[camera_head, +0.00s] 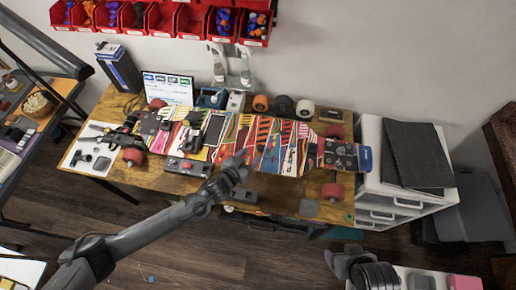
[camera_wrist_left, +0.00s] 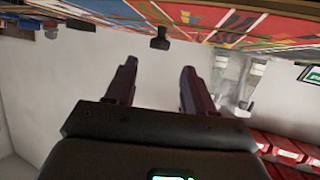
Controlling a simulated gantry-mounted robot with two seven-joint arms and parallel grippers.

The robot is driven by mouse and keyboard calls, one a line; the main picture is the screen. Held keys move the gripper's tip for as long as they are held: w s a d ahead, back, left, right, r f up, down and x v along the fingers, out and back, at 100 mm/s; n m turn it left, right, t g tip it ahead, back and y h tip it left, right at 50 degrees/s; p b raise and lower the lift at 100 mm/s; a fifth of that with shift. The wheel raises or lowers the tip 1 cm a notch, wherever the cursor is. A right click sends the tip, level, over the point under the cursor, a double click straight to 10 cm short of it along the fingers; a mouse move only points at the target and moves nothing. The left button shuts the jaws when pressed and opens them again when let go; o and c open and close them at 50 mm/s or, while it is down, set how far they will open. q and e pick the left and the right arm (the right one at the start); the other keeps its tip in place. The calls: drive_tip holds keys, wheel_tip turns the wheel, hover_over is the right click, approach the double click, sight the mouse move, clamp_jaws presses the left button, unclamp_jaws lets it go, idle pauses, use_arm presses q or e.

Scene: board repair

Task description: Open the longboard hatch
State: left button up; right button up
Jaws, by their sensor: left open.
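The longboard (camera_head: 285,132) lies across the wooden workbench in the head view, with a multicoloured striped face and red wheels at both ends. A hatch cannot be clearly made out on it; a dark rectangular part (camera_head: 214,129) sits left of its middle. My left gripper (camera_head: 240,160) is at the near edge of the board, around its middle; contact cannot be told. In the left wrist view, which appears upside down, its two fingers (camera_wrist_left: 155,82) are apart with nothing between them, and the longboard (camera_wrist_left: 225,22) runs along the top. My right gripper (camera_head: 345,262) seems to be at the lower right, away from the board.
Red bins (camera_head: 192,20) hang above. A white drawer cabinet (camera_head: 370,162) stands right of the workbench (camera_head: 150,180).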

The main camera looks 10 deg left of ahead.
sight(261, 146)
use_arm(q)
drive_tip(key=shift+x, duration=3.3)
drive_tip(key=shift+s+f, duration=0.1)
clamp_jaws()
